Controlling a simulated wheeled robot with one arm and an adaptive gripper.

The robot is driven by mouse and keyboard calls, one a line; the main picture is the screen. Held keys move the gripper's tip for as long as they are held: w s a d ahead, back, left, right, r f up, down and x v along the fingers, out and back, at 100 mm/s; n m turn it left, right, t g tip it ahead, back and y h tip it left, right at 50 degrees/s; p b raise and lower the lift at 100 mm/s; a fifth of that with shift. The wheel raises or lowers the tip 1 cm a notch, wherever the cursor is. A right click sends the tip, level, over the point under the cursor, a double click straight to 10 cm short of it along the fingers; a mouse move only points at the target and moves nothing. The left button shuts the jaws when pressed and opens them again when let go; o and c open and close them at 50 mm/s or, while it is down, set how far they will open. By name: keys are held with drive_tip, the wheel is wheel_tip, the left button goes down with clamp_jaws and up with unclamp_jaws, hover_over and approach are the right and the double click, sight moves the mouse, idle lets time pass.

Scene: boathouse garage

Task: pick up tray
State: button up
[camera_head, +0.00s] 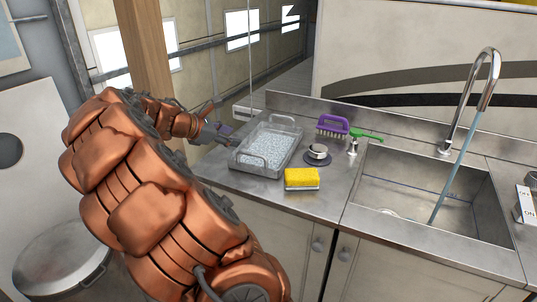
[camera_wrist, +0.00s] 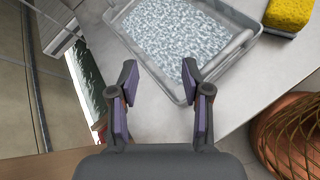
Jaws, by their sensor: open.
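The tray (camera_head: 267,146) is a clear, shallow container with raised handles, lined with a pale speckled surface. It sits on the metal counter left of the sink. In the wrist view the tray (camera_wrist: 180,92) lies just beyond my fingertips, with its near corner between and ahead of them. My gripper (camera_head: 232,138) is at the tray's left side in the head view. In the wrist view my gripper (camera_wrist: 158,72) is open, with nothing between its fingers. I cannot tell whether a fingertip touches the tray's rim.
A yellow sponge (camera_head: 301,178) lies close in front of the tray. A purple brush (camera_head: 332,124), a dark round drain stopper (camera_head: 318,152) and a green-handled item (camera_head: 364,135) are to its right. The sink (camera_head: 420,195) with a tall faucet (camera_head: 478,95) is further right.

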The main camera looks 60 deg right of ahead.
sight(250, 134)
drive_tip(key=w+d+f+n, duration=0.1)
drive_tip(key=d, duration=0.1)
drive_tip(key=w+d+f+n+h+b, duration=0.1)
drive_tip(key=w+d+f+n, duration=0.1)
drive_tip(key=d, duration=0.1)
drive_tip(key=w+d+f+n, duration=0.1)
drive_tip(key=w+d, duration=0.1)
drive_tip(key=shift+d+f+n+h+b, duration=0.25)
drive_tip(key=shift+d+n+h+b, duration=0.05)
drive_tip(key=shift+n+h+b, duration=0.1)
drive_tip(key=shift+d+f, duration=0.25)
drive_tip(key=shift+d, duration=0.3)
drive_tip(key=shift+x, duration=3.35)
drive_tip(key=shift+r, duration=0.1)
clamp_jaws()
